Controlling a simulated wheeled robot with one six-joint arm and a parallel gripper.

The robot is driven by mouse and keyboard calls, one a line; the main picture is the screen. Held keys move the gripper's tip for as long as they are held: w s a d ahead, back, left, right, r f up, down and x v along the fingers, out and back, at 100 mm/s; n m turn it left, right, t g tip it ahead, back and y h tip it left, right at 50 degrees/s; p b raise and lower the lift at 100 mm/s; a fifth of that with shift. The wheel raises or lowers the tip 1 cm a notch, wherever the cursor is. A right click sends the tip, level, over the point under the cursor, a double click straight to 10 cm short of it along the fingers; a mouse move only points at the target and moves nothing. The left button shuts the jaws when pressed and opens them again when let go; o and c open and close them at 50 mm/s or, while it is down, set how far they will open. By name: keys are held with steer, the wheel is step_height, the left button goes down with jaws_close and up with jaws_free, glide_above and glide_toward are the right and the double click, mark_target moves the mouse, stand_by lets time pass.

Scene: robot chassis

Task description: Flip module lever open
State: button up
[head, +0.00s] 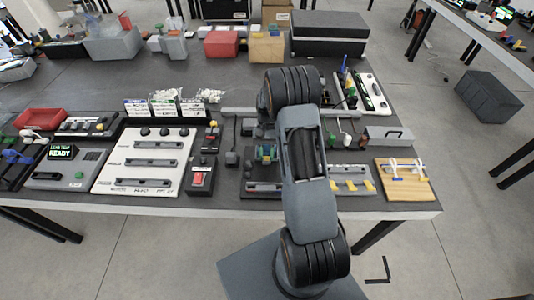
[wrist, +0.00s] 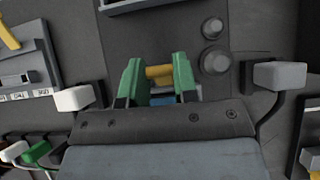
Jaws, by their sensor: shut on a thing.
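My gripper (wrist: 158,76) has green fingers, seen in the wrist view. They are closed on the two ends of a short yellow bar, which I take for the module lever (wrist: 159,74). A blue part (wrist: 162,97) shows just below it, between the fingers. In the head view my arm hides most of the lever, and only the green of my gripper (head: 265,153) shows above the dark module (head: 261,187). The lever's angle is hard to tell.
A white-topped panel (head: 144,160) and a red-switch box (head: 200,176) stand to the left. A unit with yellow levers (head: 350,183) and a wooden board (head: 404,182) are to the right. Two round grey knobs (wrist: 213,45) and white blocks sit close to my gripper.

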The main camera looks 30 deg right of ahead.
steer(key=shift+w+d+g+y, duration=0.35)
steer(key=shift+w+g+y, duration=0.3)
steer(key=shift+g, duration=0.55)
steer(key=o, duration=0.9)
steer(key=shift+w+r, duration=0.1)
